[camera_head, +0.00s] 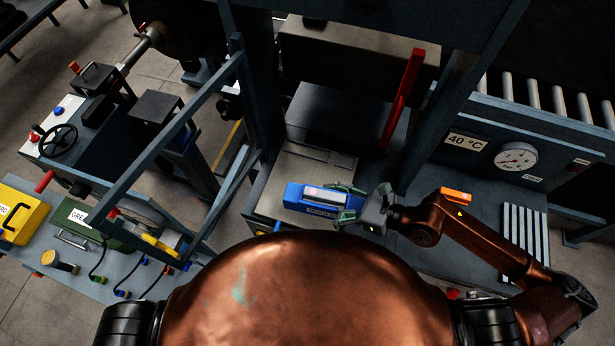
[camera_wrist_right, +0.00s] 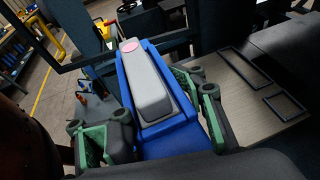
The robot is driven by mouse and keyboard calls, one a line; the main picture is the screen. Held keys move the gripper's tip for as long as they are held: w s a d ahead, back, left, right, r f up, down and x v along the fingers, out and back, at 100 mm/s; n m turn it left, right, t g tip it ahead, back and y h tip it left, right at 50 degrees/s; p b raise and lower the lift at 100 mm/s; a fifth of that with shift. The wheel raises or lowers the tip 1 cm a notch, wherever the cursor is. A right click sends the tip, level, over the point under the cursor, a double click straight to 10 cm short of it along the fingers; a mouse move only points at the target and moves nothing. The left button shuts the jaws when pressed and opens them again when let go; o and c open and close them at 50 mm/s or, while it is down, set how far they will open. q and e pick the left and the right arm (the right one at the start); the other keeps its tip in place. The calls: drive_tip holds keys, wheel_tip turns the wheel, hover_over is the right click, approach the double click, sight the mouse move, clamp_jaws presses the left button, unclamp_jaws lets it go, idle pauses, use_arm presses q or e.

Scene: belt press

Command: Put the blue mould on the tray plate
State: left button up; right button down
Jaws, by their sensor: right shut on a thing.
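The blue mould (camera_head: 294,197) is a long blue block with a grey bar on top that bears a pink round mark. My right gripper (camera_head: 348,204) is shut on it near one end, with green-padded fingers on both sides. The mould (camera_wrist_right: 157,141) fills the middle of the wrist view. The tray plate (camera_head: 298,166) is a flat beige-grey plate with thin dark outlines; the mould covers its near part in the head view. In the wrist view the plate (camera_wrist_right: 238,101) lies to the right of the mould. I cannot tell whether they touch. My left gripper is out of view.
The press frame stands around the plate, with a red lever (camera_head: 405,95) at its right. A gauge panel (camera_head: 495,150) reads 40 °C. An orange block (camera_head: 456,196) lies right of the gripper. A bench with a yellow box (camera_head: 22,217) is at the left.

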drive_tip(key=w+a+f, duration=0.1)
drive_tip(key=w+f, duration=0.1)
drive_tip(key=w, duration=0.1)
drive_tip(key=w+a+f, duration=0.2)
drive_tip(key=w+f, duration=0.1)
drive_tip(key=w, duration=0.1)
drive_tip(key=w+a+f, duration=0.2)
drive_tip(key=w+f, duration=0.1)
drive_tip(key=shift+w+a+f+b, duration=0.1)
drive_tip(key=shift+w+f+b, duration=0.15)
drive_tip(key=shift+b, duration=0.05)
wheel_tip(320, 180, down, 4)
drive_tip(key=shift+w+r+b, duration=0.15)
drive_tip(key=shift+r+b, duration=0.1)
drive_tip(key=shift+b, duration=0.45)
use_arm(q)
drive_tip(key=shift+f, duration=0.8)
